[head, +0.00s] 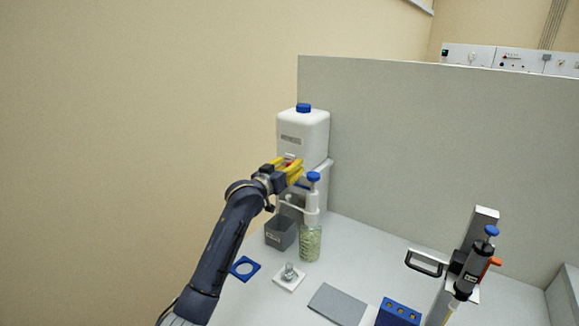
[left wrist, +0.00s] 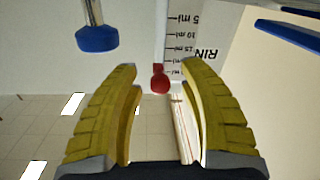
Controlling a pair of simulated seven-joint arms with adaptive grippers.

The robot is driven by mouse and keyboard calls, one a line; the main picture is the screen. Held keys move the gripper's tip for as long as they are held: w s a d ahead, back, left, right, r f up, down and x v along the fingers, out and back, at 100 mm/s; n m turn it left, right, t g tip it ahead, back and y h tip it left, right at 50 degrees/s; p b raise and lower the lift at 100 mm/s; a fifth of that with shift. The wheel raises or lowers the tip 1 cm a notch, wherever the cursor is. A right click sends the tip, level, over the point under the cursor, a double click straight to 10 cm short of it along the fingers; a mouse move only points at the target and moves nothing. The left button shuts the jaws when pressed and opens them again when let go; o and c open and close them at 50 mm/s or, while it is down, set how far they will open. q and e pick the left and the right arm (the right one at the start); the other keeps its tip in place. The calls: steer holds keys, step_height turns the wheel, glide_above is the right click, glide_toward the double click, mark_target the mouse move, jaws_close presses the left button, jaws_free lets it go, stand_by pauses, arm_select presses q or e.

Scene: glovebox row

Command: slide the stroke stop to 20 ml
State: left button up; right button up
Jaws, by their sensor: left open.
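The stroke stop is a small red knob (left wrist: 160,79) on a thin pale rail in the left wrist view. It is beside the lower end of a printed ml scale (left wrist: 186,40), whose readable marks include 5, 10 and 15 ml; the lower figures are partly cut off. My left gripper (left wrist: 159,85) is open, its yellow fingers on either side of the knob with gaps between. In the head view my left gripper (head: 293,169) is in front of the white container, and mostly hides the knob. My right gripper is out of view.
A white container with blue cap (head: 303,131) stands behind my gripper. A blue-topped bottle dispenser (head: 311,232) stands close at its right. A grey bin (head: 280,233), grey mat (head: 338,304) and blue rack (head: 398,314) lie on the bench. A stand (head: 470,258) is at right.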

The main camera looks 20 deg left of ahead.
arm_select(q)
jaws_close()
stand_by(0.3)
steer(key=shift+f, duration=0.85)
steer(key=c, duration=0.9)
jaws_free()
steer(key=o, duration=0.9)
steer(key=shift+c, duration=0.2)
steer(key=v, duration=1.2)
